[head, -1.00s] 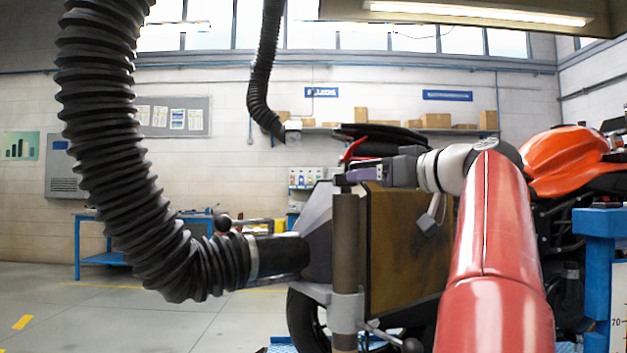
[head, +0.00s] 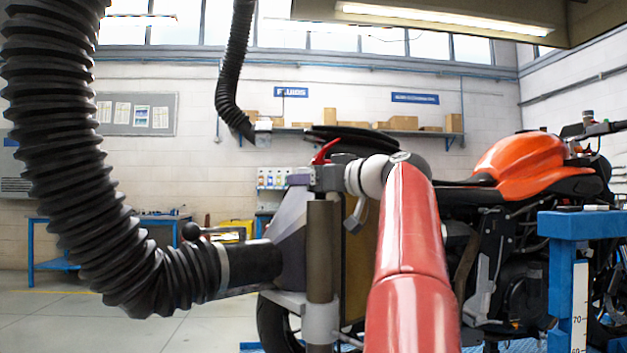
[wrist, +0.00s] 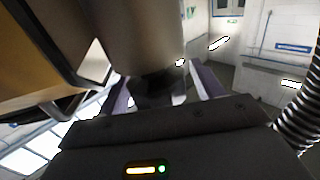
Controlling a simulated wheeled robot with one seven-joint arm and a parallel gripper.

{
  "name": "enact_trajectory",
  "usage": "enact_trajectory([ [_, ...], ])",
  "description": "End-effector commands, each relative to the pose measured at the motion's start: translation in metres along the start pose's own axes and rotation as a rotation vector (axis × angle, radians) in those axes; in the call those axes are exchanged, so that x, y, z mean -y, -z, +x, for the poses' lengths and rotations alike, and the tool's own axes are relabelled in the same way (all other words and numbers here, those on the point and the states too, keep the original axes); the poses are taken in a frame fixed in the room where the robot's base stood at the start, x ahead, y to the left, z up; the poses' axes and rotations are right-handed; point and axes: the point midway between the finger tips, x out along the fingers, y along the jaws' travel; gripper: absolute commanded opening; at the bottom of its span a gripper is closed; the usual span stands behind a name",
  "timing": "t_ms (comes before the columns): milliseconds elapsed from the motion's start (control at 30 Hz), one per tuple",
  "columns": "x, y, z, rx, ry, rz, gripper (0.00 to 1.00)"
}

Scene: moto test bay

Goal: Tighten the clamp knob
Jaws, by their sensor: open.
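A black ball knob on a short lever (head: 191,230) stands by the cuff of the thick hose, left of the hood; I cannot tell whether it is the clamp knob. A brown upright post (head: 320,250) stands in front of the hood, with a light collar (head: 320,320) low on it. Contact is unclear.
A ribbed black hose (head: 70,190) hangs at the left and joins a grey hood (head: 290,240). An orange motorcycle (head: 530,165) stands at the right behind a blue post (head: 562,260) with a scale. Floor at the lower left (head: 60,320) is clear.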

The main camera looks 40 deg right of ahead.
Motion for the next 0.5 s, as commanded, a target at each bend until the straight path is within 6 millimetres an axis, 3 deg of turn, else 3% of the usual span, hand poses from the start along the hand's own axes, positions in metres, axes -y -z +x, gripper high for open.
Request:
enact_trajectory([
  [100,0.0,-0.0002,-0.0001,0.0,0.0,0.0,0.65],
  [433,0.0,-0.0003,-0.0003,0.001,0.0,0.0,0.22],
  [500,0.0,-0.0003,-0.0003,0.001,-0.001,0.0,0.22],
])
